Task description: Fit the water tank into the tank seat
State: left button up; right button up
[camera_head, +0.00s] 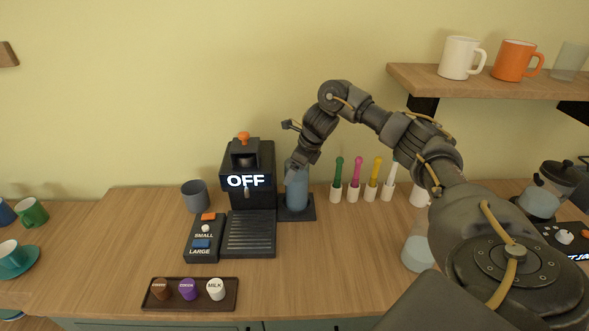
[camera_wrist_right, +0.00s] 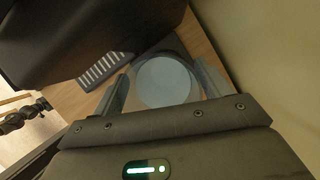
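The water tank (camera_head: 297,188) is a blue, see-through cylinder. It stands upright over the tank seat (camera_head: 308,213), a dark square plate just right of the coffee machine. I cannot tell whether it is fully seated. In the wrist view its round top (camera_wrist_right: 165,82) shows between the fingers, with the plate around it. My right gripper (camera_wrist_right: 165,80) has one finger on each side of the tank, close to its wall. Whether the fingers press on it is unclear. In the head view the gripper (camera_head: 297,168) partly hides the tank's top. My left gripper is out of view.
The black coffee machine (camera_head: 248,185) reading OFF stands close left of the tank. A button box (camera_head: 203,240), a grey cup (camera_head: 195,196) and a pod tray (camera_head: 190,304) are further left. Colored-handled utensils in white holders (camera_head: 353,192) stand right. A wall shelf (camera_head: 480,82) holds mugs.

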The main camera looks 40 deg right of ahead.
jog(key=shift+o, duration=0.8)
jog(key=shift+r, duration=0.1)
jog(key=p+v, duration=0.2)
jog(key=v, duration=1)
jog(key=shift+p, duration=0.3)
